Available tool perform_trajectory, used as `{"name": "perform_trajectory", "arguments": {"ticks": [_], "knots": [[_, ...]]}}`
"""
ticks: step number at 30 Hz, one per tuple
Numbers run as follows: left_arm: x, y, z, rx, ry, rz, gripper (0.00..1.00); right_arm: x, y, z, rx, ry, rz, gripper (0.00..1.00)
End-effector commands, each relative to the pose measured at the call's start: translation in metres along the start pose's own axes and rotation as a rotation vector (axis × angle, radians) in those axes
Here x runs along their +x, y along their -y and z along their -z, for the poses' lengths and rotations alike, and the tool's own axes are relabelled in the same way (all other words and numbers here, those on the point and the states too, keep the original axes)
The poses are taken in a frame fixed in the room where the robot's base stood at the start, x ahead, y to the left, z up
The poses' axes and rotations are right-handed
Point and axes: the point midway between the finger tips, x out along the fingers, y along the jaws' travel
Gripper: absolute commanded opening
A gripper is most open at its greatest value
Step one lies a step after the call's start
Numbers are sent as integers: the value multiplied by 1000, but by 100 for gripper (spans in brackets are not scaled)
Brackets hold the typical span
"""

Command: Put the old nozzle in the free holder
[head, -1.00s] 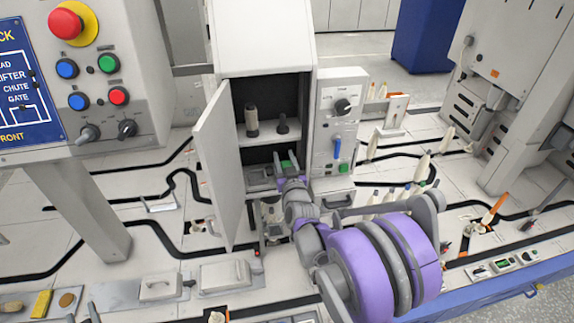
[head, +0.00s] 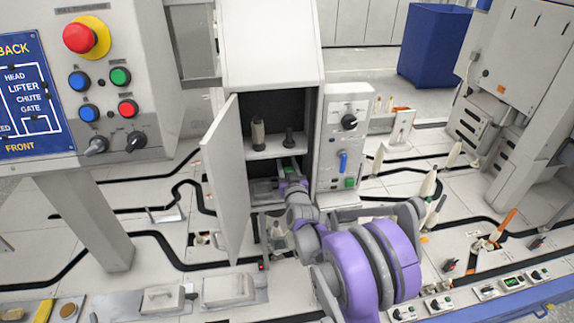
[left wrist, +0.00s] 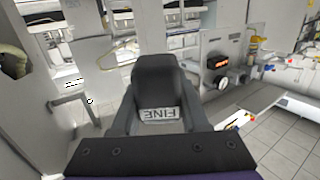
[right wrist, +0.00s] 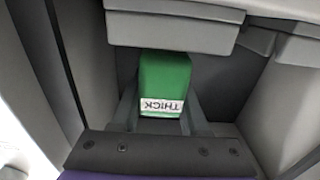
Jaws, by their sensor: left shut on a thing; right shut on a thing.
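The right wrist view shows a green block labelled THICK (right wrist: 165,82) between the fingers of my right gripper (right wrist: 160,115), which is shut on it. A grey blocky fixture (right wrist: 172,28) lies just beyond it; I cannot tell whether they touch. In the head view my right gripper (head: 291,184) reaches into the lower compartment of the open cabinet (head: 272,58). My left gripper (left wrist: 158,122), seen only in its wrist view, is shut on a dark grey block labelled FINE (left wrist: 158,80). I cannot tell which block is the old nozzle. The free holder is not clearly visible.
The cabinet door (head: 228,185) stands open on the left. A taller bobbin-like piece (head: 258,134) and a shorter dark one (head: 289,138) stand on its upper shelf. A control panel (head: 346,135) is right of the opening. A button console (head: 105,85) stands at the left.

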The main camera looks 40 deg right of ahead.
Motion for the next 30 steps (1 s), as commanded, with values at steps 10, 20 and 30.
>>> {"name": "perform_trajectory", "arguments": {"ticks": [10, 20, 30], "knots": [[0, 0, 0, 0, 0, 0, 0, 0, 0, 0, 0, 0, 0, 0], [0, 0, -2, 0, 1, 0, 0, 0, 0, -3, 0, 0, 0, 0], [2, 0, -12, 0, 3, 0, 0, 0, 0, -13, 0, 0, 0, 0]]}}
